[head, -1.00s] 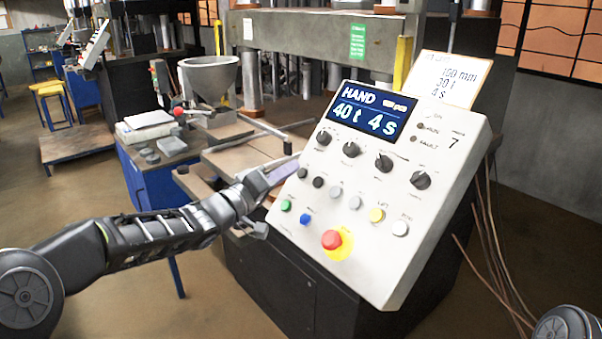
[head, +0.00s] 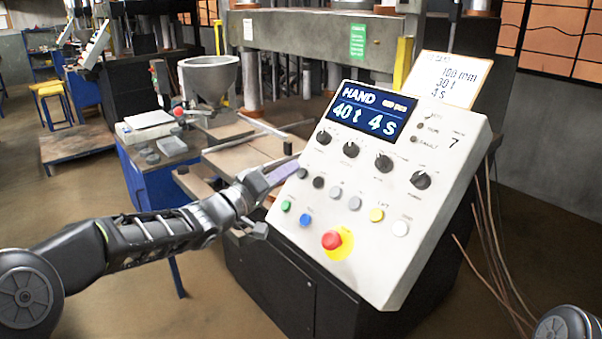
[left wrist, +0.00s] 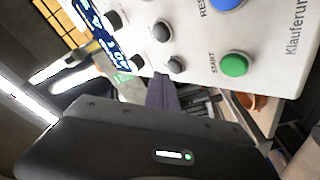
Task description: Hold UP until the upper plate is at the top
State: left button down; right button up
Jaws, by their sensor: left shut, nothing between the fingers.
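The control panel (head: 350,260) is a tilted light box; its display (head: 372,112) reads HAND, 40 t, 4 s. My left gripper (head: 292,167) is shut and empty at the panel's left edge, its tips beside the upper-left dark button (head: 303,173). In the left wrist view, the fingers (left wrist: 163,82) end close to that dark button (left wrist: 175,65); I cannot tell whether they press it. The small labels there are unreadable, so I cannot tell which button is UP. The press's grey upper beam (head: 300,38) spans behind the panel; I cannot identify the upper plate surely. My right gripper is out of view.
Green START button (left wrist: 234,64), blue button (head: 305,220) and red emergency stop (head: 331,240) sit lower on the panel. A side table with a hopper (head: 210,78) stands left of the press. Cables (head: 490,240) hang at the right.

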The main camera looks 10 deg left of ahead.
pick_arm(q)
jog(key=shift+w+d, duration=0.1)
dwell(0.3)
jog(key=shift+w+d+f, duration=0.15)
jog(key=shift+w+f, duration=0.05)
jog(key=shift+f, duration=0.05)
jog(key=shift+w+d+f, duration=0.2)
jog(key=shift+d+f, duration=0.05)
jog(key=shift+f, duration=0.1)
dwell(1.7)
dwell(2.2)
jog(key=shift+s+a+r+p, duration=0.5)
jog(key=shift+r+p, duration=0.1)
jog(key=shift+p, duration=0.15)
jog(key=s+a+r+p, duration=0.1)
jog(key=p, duration=0.1)
jog(key=s+a+r+p, duration=0.1)
jog(key=s+r+p, duration=0.1)
jog(key=shift+a+r, duration=0.1)
jog(key=shift+a, duration=0.1)
